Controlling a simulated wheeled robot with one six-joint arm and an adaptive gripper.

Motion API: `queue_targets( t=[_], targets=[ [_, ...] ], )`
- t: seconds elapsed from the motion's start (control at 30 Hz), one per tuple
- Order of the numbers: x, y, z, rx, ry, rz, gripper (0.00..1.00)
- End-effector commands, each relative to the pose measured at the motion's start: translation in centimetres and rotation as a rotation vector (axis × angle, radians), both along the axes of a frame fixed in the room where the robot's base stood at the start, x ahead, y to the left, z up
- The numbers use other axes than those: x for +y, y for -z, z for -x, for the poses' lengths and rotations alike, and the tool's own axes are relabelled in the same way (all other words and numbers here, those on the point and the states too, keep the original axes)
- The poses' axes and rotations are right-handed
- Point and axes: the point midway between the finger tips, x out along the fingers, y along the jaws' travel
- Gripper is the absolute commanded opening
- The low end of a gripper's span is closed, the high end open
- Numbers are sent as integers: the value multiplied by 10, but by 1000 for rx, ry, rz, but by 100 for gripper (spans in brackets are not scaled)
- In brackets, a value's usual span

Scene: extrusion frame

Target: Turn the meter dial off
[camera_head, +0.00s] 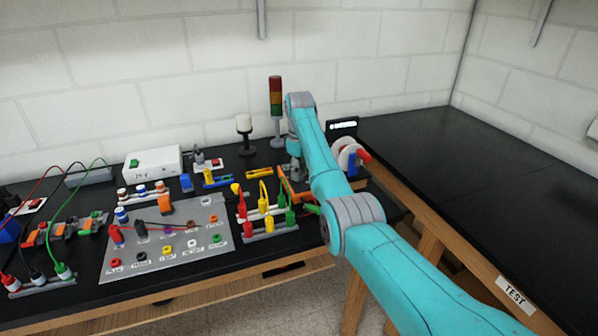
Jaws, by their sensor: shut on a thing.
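My arm reaches in from the lower right, and its wrist points down over the right part of the bench. My gripper (295,174) is small in this view and partly hidden by my forearm. It is down at an orange-edged item that looks like the meter (284,184), and its jaws are shut on what appears to be the dial. The dial itself and its pointer are hidden, so its setting cannot be read.
Red, yellow and green plugs (264,213) stand in a rack just left of the meter. A grey labelled panel (170,240) lies further left. The right bench (480,170) is clear.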

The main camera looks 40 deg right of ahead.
Motion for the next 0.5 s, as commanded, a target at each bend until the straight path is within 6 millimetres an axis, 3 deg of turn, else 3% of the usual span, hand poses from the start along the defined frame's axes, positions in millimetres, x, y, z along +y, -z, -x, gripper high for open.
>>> queue_targets(
  t=[0.5],
  targets=[
    [0, 0, 0, 0, -490, 1, 0]
  ],
)
